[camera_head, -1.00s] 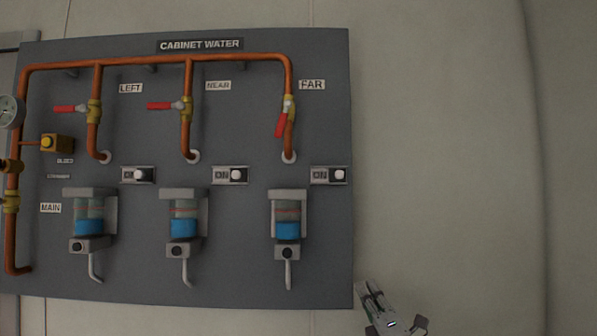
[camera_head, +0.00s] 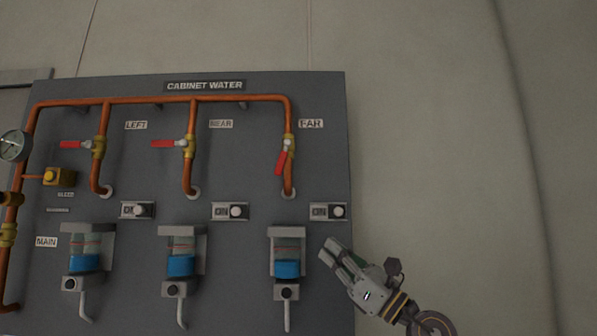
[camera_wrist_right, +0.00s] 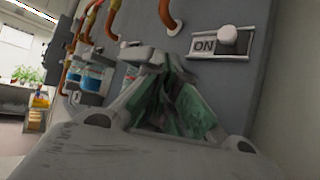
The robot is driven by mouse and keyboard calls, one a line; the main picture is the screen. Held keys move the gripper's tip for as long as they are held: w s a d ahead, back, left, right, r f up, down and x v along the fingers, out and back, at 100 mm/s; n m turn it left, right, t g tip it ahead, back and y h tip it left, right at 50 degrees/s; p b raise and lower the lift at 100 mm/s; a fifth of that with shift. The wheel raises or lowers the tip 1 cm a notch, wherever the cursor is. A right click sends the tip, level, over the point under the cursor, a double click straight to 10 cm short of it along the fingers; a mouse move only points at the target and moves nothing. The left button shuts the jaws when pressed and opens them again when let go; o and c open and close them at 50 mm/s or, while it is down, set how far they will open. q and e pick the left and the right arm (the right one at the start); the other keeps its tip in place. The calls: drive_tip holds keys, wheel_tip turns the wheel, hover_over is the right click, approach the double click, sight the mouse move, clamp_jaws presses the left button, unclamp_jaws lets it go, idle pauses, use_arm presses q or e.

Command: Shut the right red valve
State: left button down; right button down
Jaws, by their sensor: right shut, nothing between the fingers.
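The right red valve is the one labelled FAR; its red handle (camera_head: 282,163) hangs down along the copper pipe, tilted slightly to the left. The other two red handles, at LEFT (camera_head: 76,144) and NEAR (camera_head: 166,143), point left, across their pipes. My right gripper (camera_head: 328,250) is shut and empty, below and right of the FAR handle, just under the FAR switch (camera_head: 338,212). In the right wrist view its green-padded fingers (camera_wrist_right: 172,98) are close together below the ON switch (camera_wrist_right: 228,40). The FAR handle is not clearly seen there. My left gripper is out of view.
A grey panel (camera_head: 240,170) carries the pipes, a gauge (camera_head: 14,146), a yellow bleed knob (camera_head: 50,176) and blue-filled cups. The FAR cup (camera_head: 287,268) is just left of my right gripper. Bare wall lies right of the panel.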

sight(289, 170)
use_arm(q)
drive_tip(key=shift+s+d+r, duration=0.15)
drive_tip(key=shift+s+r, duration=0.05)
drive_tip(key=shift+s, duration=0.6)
use_arm(e)
drive_tip(key=s+d+r+n+h, duration=0.1)
drive_tip(key=s+r+n+h, duration=0.1)
drive_tip(key=r+n, duration=0.4)
drive_tip(key=s+d+r+n+h, duration=0.2)
drive_tip(key=s+r+n+h, duration=0.1)
drive_tip(key=r+n, duration=0.4)
wheel_tip(289, 170, up, 3)
drive_tip(key=shift+s+d+f+h, duration=0.15)
drive_tip(key=shift+d+h, duration=0.1)
drive_tip(key=shift+h, duration=0.15)
